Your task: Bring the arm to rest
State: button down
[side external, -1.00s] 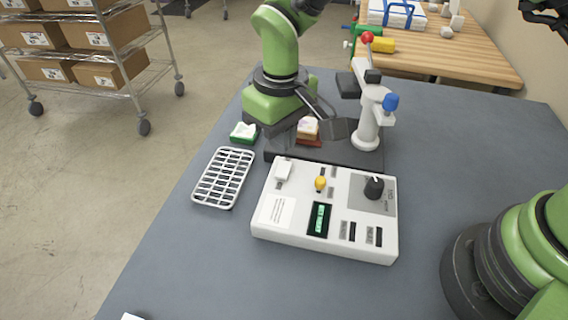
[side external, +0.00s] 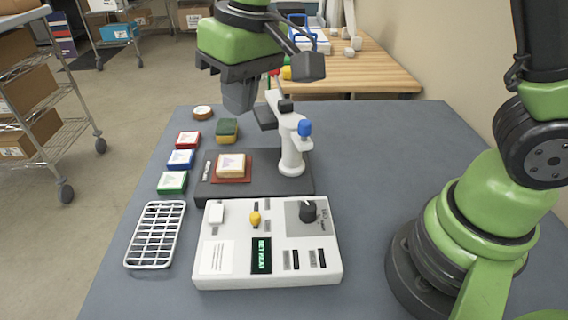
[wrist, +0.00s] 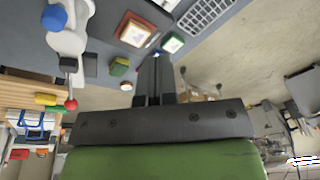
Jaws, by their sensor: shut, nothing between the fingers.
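My gripper (side external: 239,108) hangs above the far part of the grey table, behind the press and pointing down. It is shut and empty. In the wrist view the dark fingers of my gripper (wrist: 155,58) lie together, apart from the objects below. The white press (side external: 291,150) with a blue knob stands on a dark base (side external: 290,186). A cream-topped block (side external: 230,163) lies on a red plate on that base.
Red (side external: 187,139), blue (side external: 181,159) and green (side external: 172,182) trays line the left, near a green-yellow sponge (side external: 227,127) and a brown disc (side external: 203,112). A white rack (side external: 155,234) and control box (side external: 267,243) are in front. Right of the press is clear tabletop.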

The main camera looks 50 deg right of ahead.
jog(key=s+d+r+m+t, duration=0.2)
jog(key=s+d+r, duration=0.2)
jog(key=s, duration=0.4)
jog(key=s+d+r+m+t, duration=0.2)
jog(key=s+d+r+t, duration=0.1)
jog(key=s, duration=0.5)
jog(key=d+r, duration=0.1)
jog(key=d, duration=0.1)
jog(key=shift+s+d+m+y, duration=0.3)
jog(key=shift+m+y, duration=0.1)
jog(key=w+a+n+g, duration=0.2)
jog(key=w+n, duration=0.1)
jog(key=w, duration=0.3)
jog(key=w+a+n+g, duration=0.2)
jog(key=w+a+n, duration=0.1)
jog(key=w, duration=0.3)
jog(key=w+a+f+n+g+h, duration=0.2)
jog(key=w+a+f+n, duration=0.5)
jog(key=f, duration=0.5)
jog(key=shift+w+a+f+g, duration=0.15)
jog(key=shift+w+a+g, duration=0.35)
jog(key=shift+a, duration=0.6)
